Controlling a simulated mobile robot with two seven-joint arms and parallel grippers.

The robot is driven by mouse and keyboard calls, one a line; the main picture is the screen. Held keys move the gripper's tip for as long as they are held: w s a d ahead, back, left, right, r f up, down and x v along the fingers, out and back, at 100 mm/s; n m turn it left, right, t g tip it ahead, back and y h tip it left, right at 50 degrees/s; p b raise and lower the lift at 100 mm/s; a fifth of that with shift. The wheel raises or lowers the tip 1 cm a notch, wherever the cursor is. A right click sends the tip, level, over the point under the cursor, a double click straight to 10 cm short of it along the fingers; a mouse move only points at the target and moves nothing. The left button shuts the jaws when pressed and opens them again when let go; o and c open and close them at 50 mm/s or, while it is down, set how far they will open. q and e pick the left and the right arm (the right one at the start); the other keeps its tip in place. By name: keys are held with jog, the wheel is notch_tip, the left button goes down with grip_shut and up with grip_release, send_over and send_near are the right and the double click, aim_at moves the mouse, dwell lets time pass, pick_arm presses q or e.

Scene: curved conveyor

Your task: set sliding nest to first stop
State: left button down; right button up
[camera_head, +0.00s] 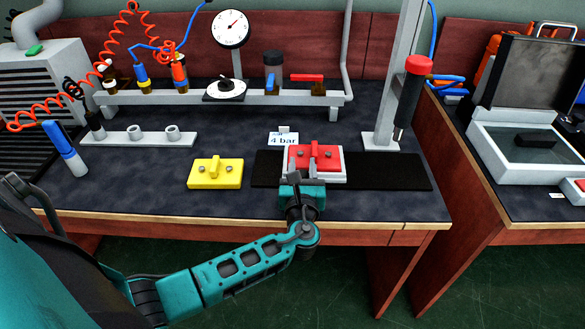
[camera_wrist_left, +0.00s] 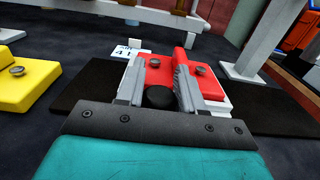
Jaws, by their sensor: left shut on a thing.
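The sliding nest is a white plate (camera_head: 335,180) on a long black strip (camera_head: 390,171), and it also shows in the left wrist view (camera_wrist_left: 222,106). A red block (camera_head: 315,156) with a raised rib and two grey screws sits on it. My left gripper (camera_head: 293,180) is at the nest's front edge. In the left wrist view its fingers (camera_wrist_left: 158,80) are shut on a round black knob (camera_wrist_left: 159,97) at the front of the nest. The nest stands left of the strip's middle. No stop marks can be made out on the strip. My right gripper is not in view.
A yellow block (camera_head: 215,173) lies just left of the strip. A "4 bar" card (camera_head: 283,139) stands behind the nest. A grey post (camera_head: 385,140) and a hanging red-and-black screwdriver (camera_head: 412,95) are behind the strip's right part. The strip right of the nest is bare.

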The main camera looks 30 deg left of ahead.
pick_arm(q)
jog(key=w+d+b, duration=0.1)
jog(key=w+d, duration=0.1)
jog(key=d, duration=0.2)
jog(key=w+d+b, duration=0.2)
jog(key=w+d, duration=0.1)
jog(key=d, duration=0.1)
jog(key=w+d+b, duration=0.1)
jog(key=w+d, duration=0.2)
jog(key=d, duration=0.2)
jog(key=shift+f, duration=0.1)
jog(key=shift+w+d+b, duration=0.2)
jog(key=shift+d+b, duration=0.15)
jog(key=shift+d, duration=0.05)
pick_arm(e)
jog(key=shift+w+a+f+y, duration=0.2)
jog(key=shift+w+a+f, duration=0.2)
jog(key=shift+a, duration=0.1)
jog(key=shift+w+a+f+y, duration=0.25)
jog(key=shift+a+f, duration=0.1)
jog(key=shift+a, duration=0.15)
pick_arm(q)
jog(key=c, duration=0.8)
grip_release()
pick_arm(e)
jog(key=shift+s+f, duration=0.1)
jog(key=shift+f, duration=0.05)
